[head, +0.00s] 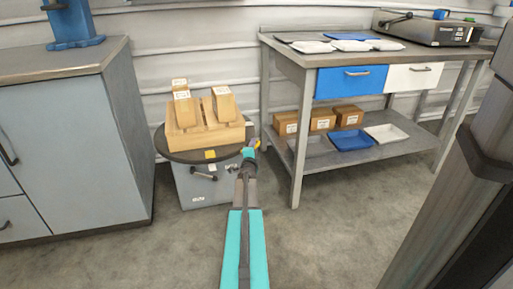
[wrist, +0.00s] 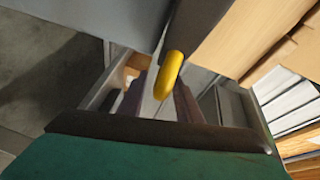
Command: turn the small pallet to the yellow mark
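The small wooden pallet (head: 181,135) lies on a round dark turntable (head: 172,156), with several tan cartons (head: 223,104) on it. A yellow mark (head: 210,154) is on the turntable's front rim. My gripper (head: 248,158) is at the rim's right front, low beside the pallet. In the wrist view a yellow rounded peg (wrist: 171,76) sticks out from a dark edge, in front of my gripper (wrist: 168,100). The fingers look apart, with gaps beside the peg; I see no clear contact. A tan wooden surface (wrist: 250,35) fills the upper right there.
A grey box (head: 205,190) with a dark handle stands under the turntable. A grey cabinet (head: 75,140) is close on the left. A workbench (head: 300,65) with a lower shelf stands on the right, and a dark post (head: 465,190) at far right. The floor (head: 130,260) in front is clear.

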